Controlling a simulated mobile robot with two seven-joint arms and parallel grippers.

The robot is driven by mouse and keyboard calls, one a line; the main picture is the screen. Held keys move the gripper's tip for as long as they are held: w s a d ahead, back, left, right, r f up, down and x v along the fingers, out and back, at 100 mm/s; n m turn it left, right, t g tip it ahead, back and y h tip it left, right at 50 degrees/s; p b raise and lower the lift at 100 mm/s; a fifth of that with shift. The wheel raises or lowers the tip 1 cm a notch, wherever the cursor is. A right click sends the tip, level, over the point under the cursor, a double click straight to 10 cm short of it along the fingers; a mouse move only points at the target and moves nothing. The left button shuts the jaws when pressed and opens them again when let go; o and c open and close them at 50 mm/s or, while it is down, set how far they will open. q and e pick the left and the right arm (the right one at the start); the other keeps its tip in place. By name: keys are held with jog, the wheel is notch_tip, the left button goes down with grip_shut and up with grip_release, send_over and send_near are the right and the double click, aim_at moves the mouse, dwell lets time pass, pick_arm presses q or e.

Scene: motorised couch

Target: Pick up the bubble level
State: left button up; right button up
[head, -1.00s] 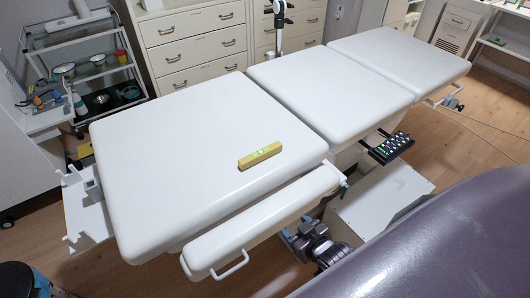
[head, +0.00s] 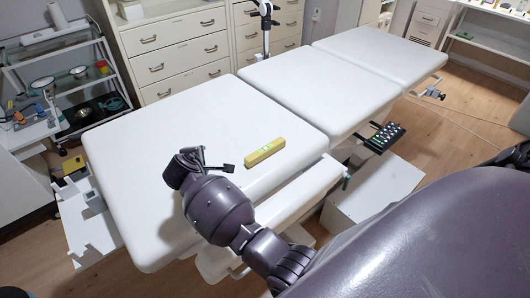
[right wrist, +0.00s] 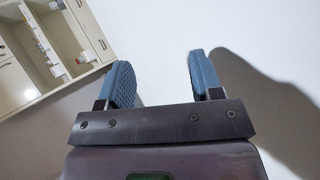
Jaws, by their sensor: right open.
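The bubble level (head: 264,152) is a yellow bar with a pale greenish vial. It lies flat on the near white section of the couch (head: 150,130), toward its right side. My right gripper (head: 206,161) is over the same section, to the left of the level and apart from it. In the head view its fingers are mostly hidden by the wrist. In the right wrist view the two blue-grey fingers (right wrist: 163,78) are spread with nothing between them. The level is not visible in that view. My left gripper is not in view.
A black keypad (head: 383,137) sticks out at the couch's right side. A padded side piece (head: 300,200) runs along the near edge, partly behind my arm. Drawer cabinets (head: 180,50) and a trolley (head: 75,80) stand behind. The couch top around the level is clear.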

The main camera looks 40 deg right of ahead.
aim_at(246, 160)
jog(key=shift+s+d+n+g+h, duration=0.2)
jog(key=shift+n+g+h, duration=0.6)
jog(key=shift+n+h, duration=0.1)
jog(key=s+n+g+h, duration=0.1)
jog(key=g, duration=0.1)
jog(key=s+d+n+g+h, duration=0.1)
jog(key=s+n+h, duration=0.1)
jog(key=s+d+r+n+g+h, duration=0.1)
jog(key=s+n+g+h, duration=0.1)
jog(key=shift+s+d+g, duration=0.1)
jog(key=shift+s+g, duration=0.1)
jog(key=shift+g, duration=0.1)
jog(key=shift+d+f, duration=0.1)
jog(key=shift+d, duration=0.05)
jog(key=x, duration=0.3)
jog(key=b+x, duration=0.1)
jog(key=x, duration=0.6)
jog(key=shift+s+d, duration=0.25)
jog(key=shift+d, duration=0.1)
jog(key=c, duration=1.1)
